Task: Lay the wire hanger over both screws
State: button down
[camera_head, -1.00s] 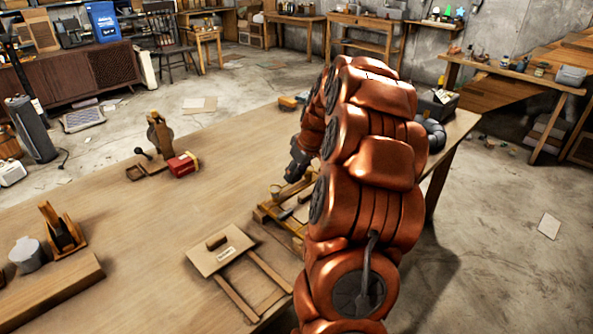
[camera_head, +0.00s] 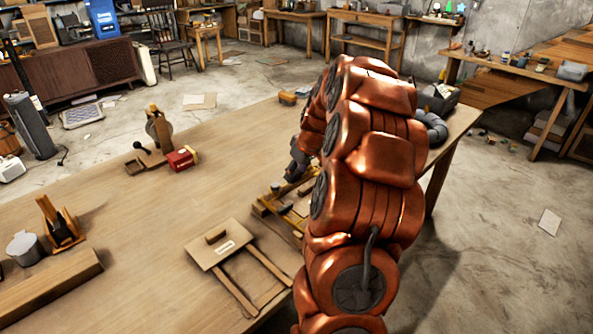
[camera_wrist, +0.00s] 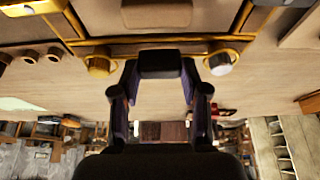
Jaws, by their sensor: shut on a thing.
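My gripper (camera_head: 294,172) hangs over the right part of the bench, at a low yellow and wooden fixture (camera_head: 264,209). In the wrist view my gripper (camera_wrist: 160,80) has its two fingers on either side of a dark block (camera_wrist: 163,65). I take this block as the grip of the wire hanger, though its join is hidden. A yellow wire (camera_wrist: 150,39) runs across just beyond it. Two round ends show beside the fingers, a yellow one (camera_wrist: 98,65) at left and a pale one (camera_wrist: 220,64) at right. I cannot tell whether wire touches these screw-like ends.
A small wooden board with two legs (camera_head: 222,244) lies nearer on the bench (camera_head: 120,215). A red box (camera_head: 180,159) and a wooden stand (camera_head: 158,130) are to the left. A grey cup (camera_head: 25,248) is at far left. The bench middle is clear.

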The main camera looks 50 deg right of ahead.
jog(key=shift+f+b, duration=0.4)
jog(key=shift+f, duration=0.4)
jog(key=c, duration=0.5)
grip_release()
jog(key=v, duration=1.2)
jog(key=shift+r, duration=0.1)
dwell(0.3)
